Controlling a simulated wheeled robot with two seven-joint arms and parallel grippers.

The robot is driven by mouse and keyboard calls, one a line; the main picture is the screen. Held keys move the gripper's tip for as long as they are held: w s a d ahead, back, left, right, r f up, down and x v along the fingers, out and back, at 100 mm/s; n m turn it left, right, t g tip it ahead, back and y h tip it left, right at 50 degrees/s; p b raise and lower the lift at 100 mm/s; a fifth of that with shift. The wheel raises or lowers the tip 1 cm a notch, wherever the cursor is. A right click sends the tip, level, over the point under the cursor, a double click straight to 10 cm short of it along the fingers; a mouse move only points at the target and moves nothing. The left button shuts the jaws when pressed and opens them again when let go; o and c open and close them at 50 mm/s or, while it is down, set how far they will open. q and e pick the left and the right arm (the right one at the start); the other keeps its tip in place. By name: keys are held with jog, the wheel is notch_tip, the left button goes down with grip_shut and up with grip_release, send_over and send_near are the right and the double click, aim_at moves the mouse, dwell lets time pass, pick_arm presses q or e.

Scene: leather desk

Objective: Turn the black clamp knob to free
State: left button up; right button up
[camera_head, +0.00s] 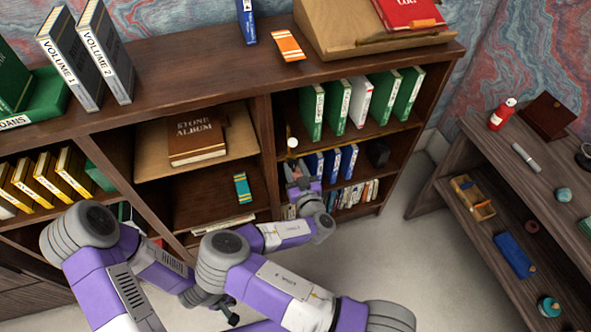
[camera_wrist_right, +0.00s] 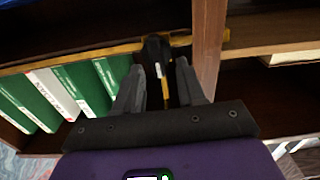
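The black clamp knob (camera_wrist_right: 157,50) shows in the right wrist view, on a brass rail (camera_wrist_right: 95,57) beside a wooden upright. My right gripper (camera_wrist_right: 160,72) is open, with its two fingers apart and the knob in line between and just beyond their tips. I cannot tell whether they touch it. In the head view my right gripper (camera_head: 297,175) reaches into the right-hand shelf bay, below the rail's left end; the knob is too small to make out surely there. My left gripper (camera_head: 222,309) is low in the head view, partly hidden by my arms, away from the shelf.
Green and white binders (camera_head: 360,101) stand behind the rail (camera_head: 355,140). Blue books (camera_head: 348,161) stand on the shelf below. The wooden upright (camera_wrist_right: 208,45) is close to the right of my right fingers. A side table (camera_head: 500,175) stands right, with floor between.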

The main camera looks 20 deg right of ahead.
grip_shut()
jog(key=shift+n, duration=0.4)
jog(key=n, duration=0.2)
jog(key=shift+a+n+p, duration=0.3)
jog(key=shift+n+p, duration=0.05)
jog(key=shift+n, duration=0.05)
jog(key=n, duration=0.3)
jog(key=shift+a+f+n, duration=0.2)
jog(key=shift+a+n, duration=0.05)
jog(key=shift+n, duration=0.15)
jog(key=shift+a+f+n+b, duration=0.1)
jog(key=shift+f+n, duration=0.05)
jog(key=shift+n, duration=1.15)
jog(key=shift+a+f+n+b, duration=0.1)
jog(key=shift+f+n, duration=0.1)
jog(key=shift+n, duration=1.1)
jog(key=shift+a+f+n+b, duration=0.1)
jog(key=shift+f+n, duration=0.05)
jog(key=shift+n, duration=1.15)
